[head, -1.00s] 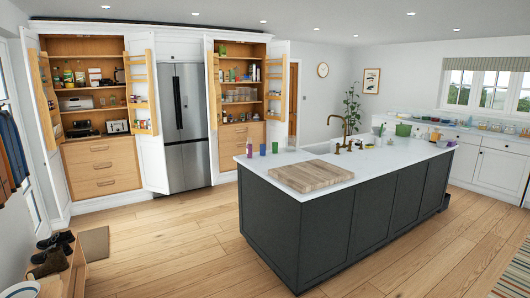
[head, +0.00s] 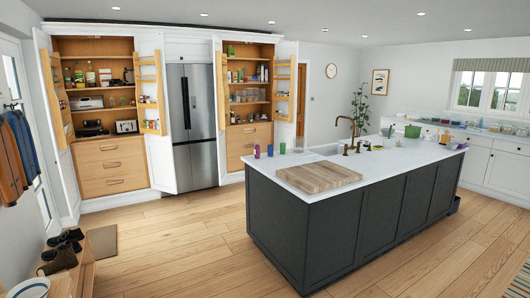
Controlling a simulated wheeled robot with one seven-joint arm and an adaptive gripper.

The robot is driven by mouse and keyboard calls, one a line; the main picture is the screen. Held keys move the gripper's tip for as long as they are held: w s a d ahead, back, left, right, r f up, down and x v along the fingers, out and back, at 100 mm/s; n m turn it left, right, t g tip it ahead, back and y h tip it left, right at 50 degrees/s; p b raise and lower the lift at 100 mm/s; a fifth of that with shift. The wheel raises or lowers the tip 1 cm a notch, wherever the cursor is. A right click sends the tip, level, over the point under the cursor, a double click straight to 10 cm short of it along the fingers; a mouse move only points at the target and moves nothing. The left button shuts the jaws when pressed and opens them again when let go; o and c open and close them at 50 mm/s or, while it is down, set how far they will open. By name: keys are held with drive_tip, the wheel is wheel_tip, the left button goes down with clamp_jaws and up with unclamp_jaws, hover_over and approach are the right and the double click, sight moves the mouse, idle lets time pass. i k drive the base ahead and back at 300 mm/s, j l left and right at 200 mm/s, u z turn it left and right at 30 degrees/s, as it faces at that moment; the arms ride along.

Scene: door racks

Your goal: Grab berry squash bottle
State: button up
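No bottle can be surely read as the berry squash bottle at this size. A small purple upright item (head: 256,151) stands at the far left end of the white island worktop (head: 400,157); it may be a bottle. A dark blue item (head: 270,150) and a green one (head: 282,148) stand beside it. Another small purple item (head: 445,138) stands near the far right end of the island. Small bottles also show on the door racks and shelves of the two open tall cupboards. My gripper is not in view.
The dark island (head: 330,240) fills the centre right, with a wooden board (head: 318,176) on top. Open cupboard doors (head: 160,125) flank the fridge (head: 193,125). A bench with shoes (head: 62,258) is at the left. The wood floor (head: 185,240) between is clear.

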sight(257, 144)
drive_tip(key=i+j+u, duration=0.25)
drive_tip(key=i, duration=0.6)
drive_tip(key=i+u, duration=0.25)
drive_tip(key=i, duration=2.7)
drive_tip(key=i+z, duration=0.2)
drive_tip(key=i, duration=0.35)
drive_tip(key=i+j+z, duration=0.2)
drive_tip(key=i, duration=0.3)
drive_tip(key=i+j+z, duration=0.2)
drive_tip(key=i, duration=0.3)
